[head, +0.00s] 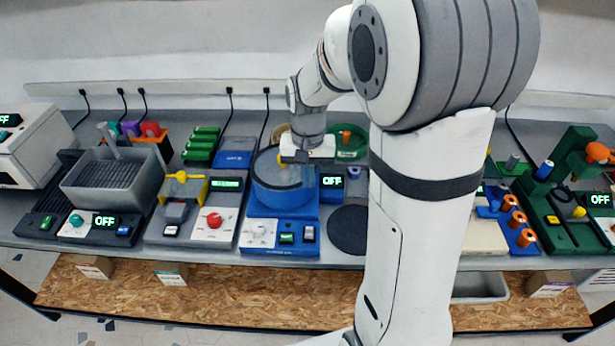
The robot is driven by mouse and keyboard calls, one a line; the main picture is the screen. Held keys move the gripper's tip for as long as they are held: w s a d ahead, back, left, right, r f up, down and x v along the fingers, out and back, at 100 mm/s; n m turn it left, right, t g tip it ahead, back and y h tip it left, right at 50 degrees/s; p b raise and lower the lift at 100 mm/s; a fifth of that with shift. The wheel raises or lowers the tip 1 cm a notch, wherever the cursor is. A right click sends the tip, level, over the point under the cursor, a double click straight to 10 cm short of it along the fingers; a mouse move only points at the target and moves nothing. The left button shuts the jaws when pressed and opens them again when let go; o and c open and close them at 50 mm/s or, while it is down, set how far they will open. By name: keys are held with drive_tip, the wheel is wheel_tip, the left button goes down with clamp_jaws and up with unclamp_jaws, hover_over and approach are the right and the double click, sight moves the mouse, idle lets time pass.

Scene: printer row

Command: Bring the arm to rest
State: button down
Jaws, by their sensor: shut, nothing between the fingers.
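My arm rises in the front right of the middle, bends over at the top, and its wrist hangs down over the bench. My gripper (296,165) is above the blue round machine (285,195), at or just over its round top. I cannot tell whether it touches the machine. The fingers are small and look shut, with nothing seen between them. My upper arm hides part of the bench behind it.
A grey basket (112,185) and a white box machine (28,145) stand at the left. A grey machine with a red knob (214,220) is left of the blue one. Green machines (560,215) stand at the right. A wooden shelf (225,290) runs below the bench.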

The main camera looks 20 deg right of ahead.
idle(0.5)
drive_tip(key=s+r+n+t, duration=0.1)
drive_tip(key=s+r, duration=0.3)
drive_tip(key=s, duration=0.4)
drive_tip(key=s+r+n+t, duration=0.2)
drive_tip(key=s+r, duration=0.3)
drive_tip(key=s, duration=0.3)
drive_tip(key=shift+s+n+t, duration=0.25)
drive_tip(key=shift+n+t, duration=0.05)
drive_tip(key=shift+t, duration=0.2)
drive_tip(key=c, duration=2.2)
unclamp_jaws()
